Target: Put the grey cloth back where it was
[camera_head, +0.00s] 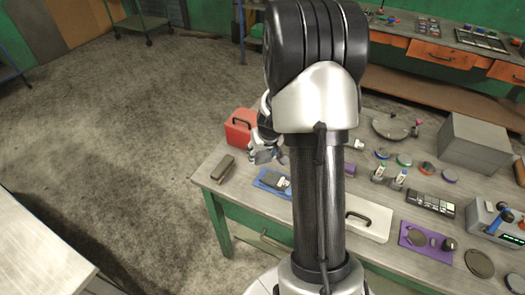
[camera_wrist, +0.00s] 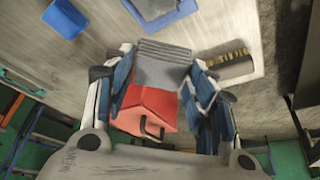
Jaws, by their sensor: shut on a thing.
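The grey cloth (camera_wrist: 162,66) is a folded, layered bundle between the fingers of my gripper (camera_wrist: 160,58) in the wrist view. My gripper is shut on it. In the head view my gripper (camera_head: 264,153) is small and partly hidden by my arm, over the left end of the workbench (camera_head: 205,176), close to the red toolbox. The cloth is hard to make out there. The red toolbox (camera_head: 240,127) with a dark handle stands near the bench's far left edge. In the wrist view the red toolbox (camera_wrist: 150,108) shows just beyond the cloth; I cannot tell whether they touch.
A brown block-like brush (camera_head: 227,168) lies near the bench's left edge, and a blue mat (camera_head: 268,183) with a grey item is nearby. A white case (camera_head: 362,225), a purple mat (camera_head: 415,239) and a grey box (camera_head: 474,146) stand right. Open floor lies left.

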